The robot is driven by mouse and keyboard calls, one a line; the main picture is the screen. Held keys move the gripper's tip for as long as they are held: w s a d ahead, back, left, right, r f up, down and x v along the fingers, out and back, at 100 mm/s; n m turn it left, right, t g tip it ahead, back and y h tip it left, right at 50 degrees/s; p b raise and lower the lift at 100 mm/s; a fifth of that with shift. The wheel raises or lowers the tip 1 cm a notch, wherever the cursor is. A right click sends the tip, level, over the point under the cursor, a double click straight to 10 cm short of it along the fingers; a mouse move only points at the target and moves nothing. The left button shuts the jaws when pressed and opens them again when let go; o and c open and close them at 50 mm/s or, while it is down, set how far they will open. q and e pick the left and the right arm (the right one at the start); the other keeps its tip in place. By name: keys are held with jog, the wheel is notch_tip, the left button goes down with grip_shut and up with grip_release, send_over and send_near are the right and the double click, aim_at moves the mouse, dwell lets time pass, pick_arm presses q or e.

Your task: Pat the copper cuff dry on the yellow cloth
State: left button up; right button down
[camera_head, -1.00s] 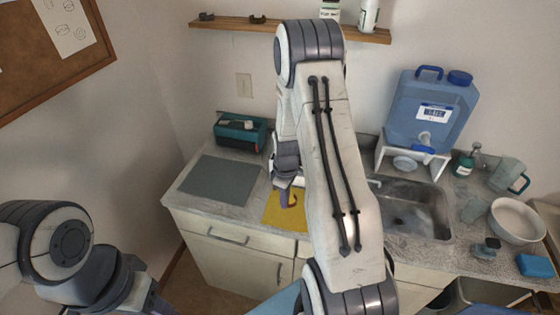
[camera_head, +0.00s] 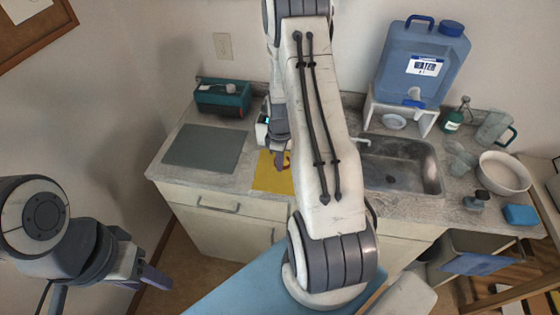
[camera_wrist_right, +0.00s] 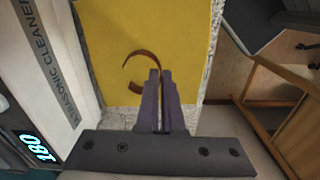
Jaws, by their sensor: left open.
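The copper cuff (camera_wrist_right: 140,57), a thin open C-shaped band, shows over the yellow cloth (camera_wrist_right: 185,30) in the right wrist view. My right gripper (camera_wrist_right: 160,73) is shut on the cuff near one end, its fingers almost together. In the head view the cuff (camera_head: 286,160) is a small dark-red curve by the right gripper (camera_head: 279,168), above the yellow cloth (camera_head: 268,182). My right arm hides the cloth's right side. I cannot tell whether the cuff touches the cloth. My left gripper (camera_head: 155,277) is open and empty, low at the left, away from the counter.
A white ultrasonic cleaner (camera_wrist_right: 45,65) with a lit display stands close beside the cloth. A grey mat (camera_head: 203,147) lies left of the cloth, with a teal box (camera_head: 223,99) behind. The sink (camera_head: 405,170), water container (camera_head: 420,65) and white bowl (camera_head: 503,172) are to the right.

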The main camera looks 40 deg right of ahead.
aim_at(281, 175)
jog(key=shift+f, duration=0.4)
jog(key=shift+f, duration=0.15)
jog(key=shift+f+b, duration=1.1)
jog(key=shift+f, duration=0.05)
jog(key=shift+r, duration=0.15)
dwell(0.9)
jog(key=shift+s+d+r+p, duration=0.1)
jog(key=shift+d+r+p, duration=0.1)
jog(key=shift+r+p, duration=0.8)
jog(key=shift+f, duration=0.15)
jog(key=shift+f+b, duration=0.95)
jog(key=shift+f, duration=0.05)
jog(key=shift+r, duration=0.1)
